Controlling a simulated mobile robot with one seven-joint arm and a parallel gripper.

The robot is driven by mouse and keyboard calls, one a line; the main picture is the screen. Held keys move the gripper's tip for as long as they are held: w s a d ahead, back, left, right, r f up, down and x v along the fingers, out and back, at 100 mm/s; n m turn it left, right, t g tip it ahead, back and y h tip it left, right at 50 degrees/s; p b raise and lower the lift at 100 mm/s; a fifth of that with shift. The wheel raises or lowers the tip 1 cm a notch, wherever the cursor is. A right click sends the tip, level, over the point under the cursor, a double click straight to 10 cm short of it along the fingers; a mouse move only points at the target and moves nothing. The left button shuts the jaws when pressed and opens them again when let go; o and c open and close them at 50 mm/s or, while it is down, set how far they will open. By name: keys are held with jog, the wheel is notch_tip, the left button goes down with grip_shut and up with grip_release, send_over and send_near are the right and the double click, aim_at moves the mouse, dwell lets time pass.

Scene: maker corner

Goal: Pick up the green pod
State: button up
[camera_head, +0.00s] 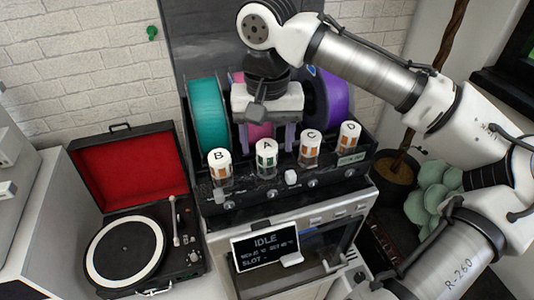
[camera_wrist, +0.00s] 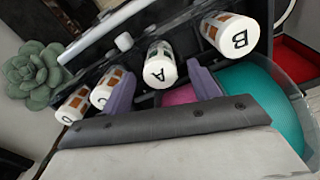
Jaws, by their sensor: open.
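Several white-capped pods stand upright in a row on the machine's front ledge, lettered B (camera_head: 219,163), A (camera_head: 266,158), C (camera_head: 310,148) and D (camera_head: 349,137). In the head view, pod A has a green label patch; the others show orange. My gripper (camera_head: 267,139) is open and empty, fingers pointing down, just behind the row near pod A. In the wrist view, pod A (camera_wrist: 160,66) appears between the two purple fingers of my gripper (camera_wrist: 162,89), a little beyond their tips. Contact with it cannot be told.
A teal spool (camera_head: 208,110) and a purple spool (camera_head: 331,98) stand behind the pods, with a pink one between. The display (camera_head: 265,246) below reads IDLE. A record player (camera_head: 128,250) with its lid open stands left. A plant (camera_head: 432,190) is at right.

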jog(key=shift+f, duration=0.85)
jog(key=shift+c, duration=0.4)
jog(key=c, duration=1)
jog(key=shift+r, duration=0.15)
